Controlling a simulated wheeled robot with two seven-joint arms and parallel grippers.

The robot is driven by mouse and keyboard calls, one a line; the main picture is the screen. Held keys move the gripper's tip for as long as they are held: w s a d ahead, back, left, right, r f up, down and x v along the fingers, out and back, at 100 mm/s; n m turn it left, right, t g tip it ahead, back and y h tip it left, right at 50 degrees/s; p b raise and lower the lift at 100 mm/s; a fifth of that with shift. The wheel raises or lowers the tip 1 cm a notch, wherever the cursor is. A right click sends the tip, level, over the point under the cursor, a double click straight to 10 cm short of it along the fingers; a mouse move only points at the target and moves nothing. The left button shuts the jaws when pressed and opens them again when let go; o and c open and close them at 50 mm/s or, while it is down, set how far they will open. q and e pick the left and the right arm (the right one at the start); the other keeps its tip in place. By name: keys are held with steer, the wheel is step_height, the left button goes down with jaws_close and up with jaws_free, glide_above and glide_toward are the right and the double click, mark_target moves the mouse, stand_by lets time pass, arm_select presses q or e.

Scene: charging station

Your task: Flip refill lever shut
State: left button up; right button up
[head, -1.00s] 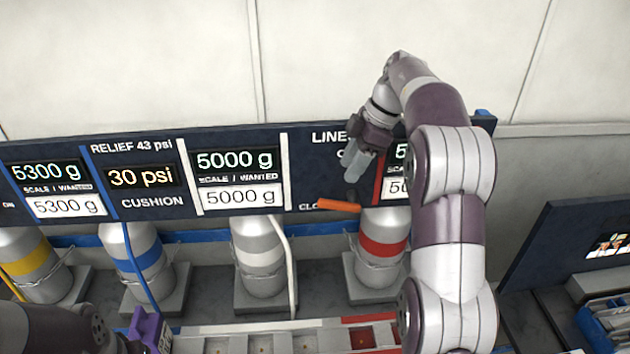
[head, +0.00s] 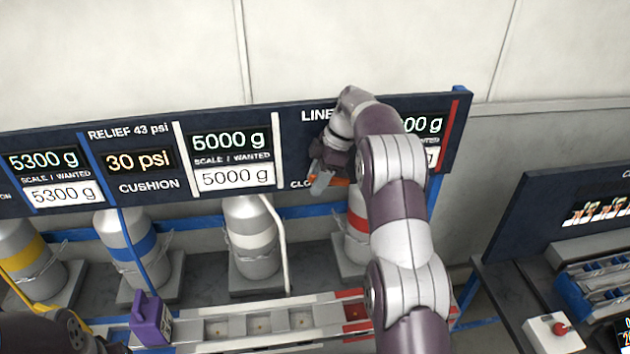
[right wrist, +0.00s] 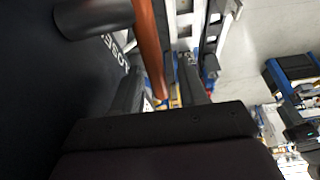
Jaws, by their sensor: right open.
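The orange refill lever (head: 341,181) is on the dark panel, by the lettering that starts "CLO"; my right gripper covers most of it in the head view. In the right wrist view the orange lever (right wrist: 149,45) runs from a dark round hub (right wrist: 95,18) down between my two fingers. My right gripper (head: 320,186) is in front of the panel at the lever, and it also shows in the right wrist view (right wrist: 162,88). It is open, with a finger on each side of the lever; contact cannot be told. Only part of my left arm shows at lower left.
The panel (head: 290,150) carries displays reading 5300 g, 30 psi and 5000 g. Several banded cylinders (head: 253,245) stand below it. A purple container (head: 151,318) is beside a tray row (head: 255,325) in front. A red-button box (head: 553,332) is at lower right.

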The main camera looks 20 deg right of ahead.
steer(key=shift+w+d, duration=0.15)
steer(key=shift+d, duration=0.05)
steer(key=shift+f, duration=0.1)
steer(key=shift+c, duration=0.9)
steer(key=c, duration=0.6)
steer(key=shift+a+r, duration=0.15)
steer(key=shift+r, duration=0.05)
jaws_close()
steer(key=shift+f+h, duration=0.4)
steer(key=shift+h, duration=0.3)
steer(key=o, duration=0.8)
jaws_free()
steer(key=shift+a, duration=0.3)
